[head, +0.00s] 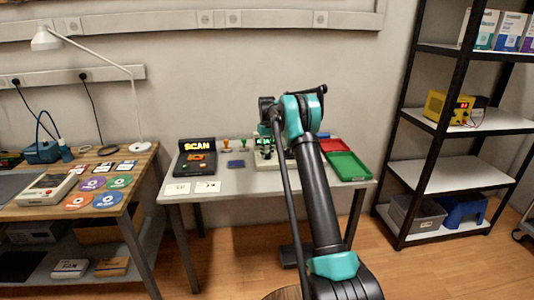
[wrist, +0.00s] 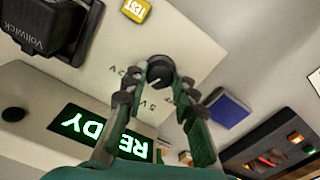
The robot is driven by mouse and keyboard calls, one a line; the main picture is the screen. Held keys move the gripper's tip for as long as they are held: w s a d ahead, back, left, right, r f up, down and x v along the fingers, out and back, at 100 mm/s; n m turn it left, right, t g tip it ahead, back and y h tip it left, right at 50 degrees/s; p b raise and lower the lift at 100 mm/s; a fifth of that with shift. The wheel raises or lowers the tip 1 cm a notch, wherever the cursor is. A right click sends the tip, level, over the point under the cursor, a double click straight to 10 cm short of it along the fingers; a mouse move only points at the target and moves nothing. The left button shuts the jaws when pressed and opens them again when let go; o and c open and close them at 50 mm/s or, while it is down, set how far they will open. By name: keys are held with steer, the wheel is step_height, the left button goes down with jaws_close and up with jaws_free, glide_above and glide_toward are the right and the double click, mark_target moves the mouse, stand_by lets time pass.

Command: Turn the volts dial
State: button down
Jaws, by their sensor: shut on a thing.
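The volts dial (wrist: 159,72) is a dark round knob on a pale panel (wrist: 195,30) in the wrist view. Voltage marks, partly covered, are printed beside it. My gripper (wrist: 158,88) has one finger on each side of the dial and is shut on it. A black block marked Voltwick (wrist: 52,25) is at the upper left.
On the same table stand a black SCAN device (head: 198,157), a blue pad (head: 236,164), a red tray (head: 333,145) and a green tray (head: 348,166). White cards (head: 178,188) lie at the front left. A black shelf rack (head: 445,130) stands to the right.

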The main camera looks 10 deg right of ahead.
mark_target(267, 154)
steer(key=c, duration=1.2)
jaws_free()
step_height(267, 154, up, 12)
steer(key=shift+s, duration=0.1)
